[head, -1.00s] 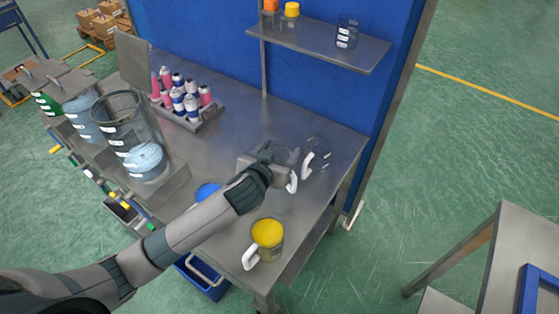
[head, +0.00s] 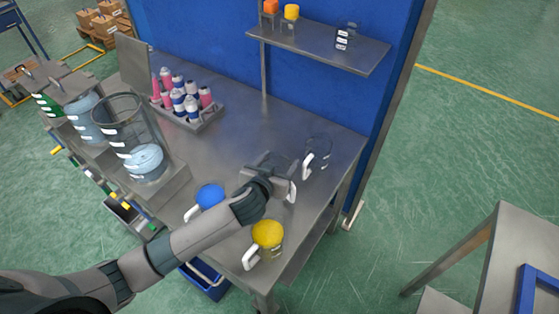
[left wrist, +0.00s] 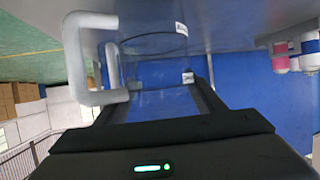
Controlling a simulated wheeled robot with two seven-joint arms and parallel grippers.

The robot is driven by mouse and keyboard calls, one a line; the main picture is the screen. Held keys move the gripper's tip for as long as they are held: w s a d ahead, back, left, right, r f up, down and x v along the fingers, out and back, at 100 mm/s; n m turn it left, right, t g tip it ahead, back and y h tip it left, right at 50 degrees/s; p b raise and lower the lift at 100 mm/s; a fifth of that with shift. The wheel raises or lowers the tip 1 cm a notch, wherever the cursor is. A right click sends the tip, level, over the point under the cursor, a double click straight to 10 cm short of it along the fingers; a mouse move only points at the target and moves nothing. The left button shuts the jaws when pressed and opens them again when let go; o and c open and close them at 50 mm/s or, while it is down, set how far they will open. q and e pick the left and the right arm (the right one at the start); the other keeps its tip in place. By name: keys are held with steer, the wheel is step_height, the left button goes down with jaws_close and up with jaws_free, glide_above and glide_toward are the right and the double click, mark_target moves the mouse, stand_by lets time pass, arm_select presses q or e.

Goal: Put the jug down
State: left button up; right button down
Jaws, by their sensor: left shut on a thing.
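The held jug (head: 292,190) is clear with a white handle. Only its handle and part of its clear wall show beside my left gripper (head: 276,168) in the head view. In the left wrist view the jug (left wrist: 155,72) lies between the two fingers, with its handle toward the left. My left gripper is shut on this jug, low over the right part of the steel bench (head: 235,150). I cannot tell whether the jug's base touches the bench. My right gripper is not in view.
An empty clear jug (head: 318,155) stands just behind the held one. A blue-filled jug (head: 210,196) and a yellow-filled jug (head: 267,234) stand toward the front edge. A rack of pink and blue cans (head: 188,100) is at the back. The bench middle is clear.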

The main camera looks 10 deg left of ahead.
arm_select(q)
steer(key=shift+f, duration=0.1)
steer(key=o, duration=1.2)
steer(key=shift+o, duration=0.3)
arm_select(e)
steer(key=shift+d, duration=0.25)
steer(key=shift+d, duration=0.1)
arm_select(q)
steer(key=b+v, duration=0.2)
steer(key=v, duration=1)
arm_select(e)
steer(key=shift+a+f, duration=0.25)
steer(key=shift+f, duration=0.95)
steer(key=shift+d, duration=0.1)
